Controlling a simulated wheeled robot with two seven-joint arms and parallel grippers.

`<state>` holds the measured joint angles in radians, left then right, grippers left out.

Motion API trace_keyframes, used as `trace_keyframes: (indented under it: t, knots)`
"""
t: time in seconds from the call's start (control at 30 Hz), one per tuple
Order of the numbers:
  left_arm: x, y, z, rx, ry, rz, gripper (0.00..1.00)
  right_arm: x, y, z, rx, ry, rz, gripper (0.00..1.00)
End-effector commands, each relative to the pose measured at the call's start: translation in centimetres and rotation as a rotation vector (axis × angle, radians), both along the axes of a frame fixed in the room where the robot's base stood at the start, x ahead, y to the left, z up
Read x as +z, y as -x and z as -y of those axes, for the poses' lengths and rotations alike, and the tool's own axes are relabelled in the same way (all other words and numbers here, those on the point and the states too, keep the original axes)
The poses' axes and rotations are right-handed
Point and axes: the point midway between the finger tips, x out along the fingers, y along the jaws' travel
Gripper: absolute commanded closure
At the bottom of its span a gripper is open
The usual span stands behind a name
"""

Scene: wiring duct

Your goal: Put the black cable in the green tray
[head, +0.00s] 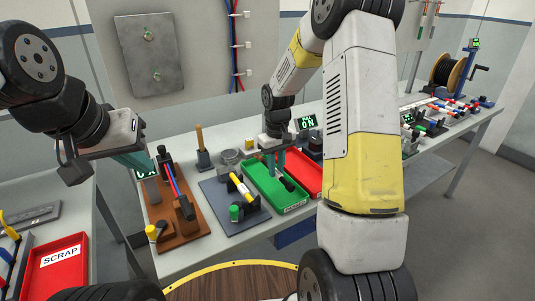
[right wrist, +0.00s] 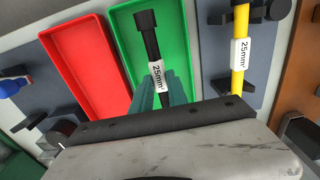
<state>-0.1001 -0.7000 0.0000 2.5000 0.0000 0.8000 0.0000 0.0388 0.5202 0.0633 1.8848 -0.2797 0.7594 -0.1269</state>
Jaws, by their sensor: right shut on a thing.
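The black cable (right wrist: 152,42) has a white 25mm² label (right wrist: 157,70) and lies between the teal fingers of my right gripper (right wrist: 162,88). In the head view my right gripper (head: 274,163) points down over the green tray (head: 262,187), with the cable's dark end (head: 286,183) showing within the tray's outline. I cannot tell whether the cable touches the tray floor. The green tray (right wrist: 120,38) lies under the cable in the right wrist view. My left gripper (head: 138,160) hangs at the left, away from the trays; its finger gap is not clear.
A red tray (head: 308,176) stands right beside the green one. A grey fixture holds a yellow cable (head: 243,188) on its other side. A brown board (head: 178,228) with a clamp stands further left. A red scrap bin (head: 58,270) sits on the left table.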

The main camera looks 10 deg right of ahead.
Motion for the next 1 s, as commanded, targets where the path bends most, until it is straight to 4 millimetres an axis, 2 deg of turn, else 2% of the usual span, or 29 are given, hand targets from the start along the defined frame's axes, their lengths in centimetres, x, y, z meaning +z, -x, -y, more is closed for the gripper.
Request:
trace_keyframes:
  t: [0.33, 0.37, 0.47, 0.5, 0.8, 0.87, 1.0]
  knots:
    - [0.0, 0.0, 0.0, 0.0, 0.0, 0.0, 1.0, -0.3, 0.0, 0.0, 0.0, 0.0, 0.0, 1.0]
    - [0.0, 0.0, 0.0, 0.0, 0.0, 0.0, 1.0, -0.3, 0.0, 0.0, 0.0, 0.0, 0.0, 0.77]
    - [0.0, 0.0, 0.0, 0.0, 0.0, 0.0, 1.0, -0.3, 0.0, 0.0, 0.0, 0.0, 0.0, 0.57]
    - [0.0, 0.0, 0.0, 0.0, 0.0, 0.0, 1.0, -0.3, 0.0, 0.0, 0.0, 0.0, 0.0, 0.55]
    - [0.0, 0.0, 0.0, 0.0, 0.0, 0.0, 1.0, -0.1, 0.0, 0.0, 0.0, 0.0, 0.0, 0.55]
    - [0.0, 0.0, 0.0, 0.0, 0.0, 0.0, 1.0, 0.4, 0.0, 0.0, 0.0, 0.0, 0.001, 0.55]
    - [0.0, 0.0, 0.0, 0.0, 0.0, 0.0, 1.0, 2.5, -0.1, 0.0, -0.001, 0.0, 0.004, 0.55]
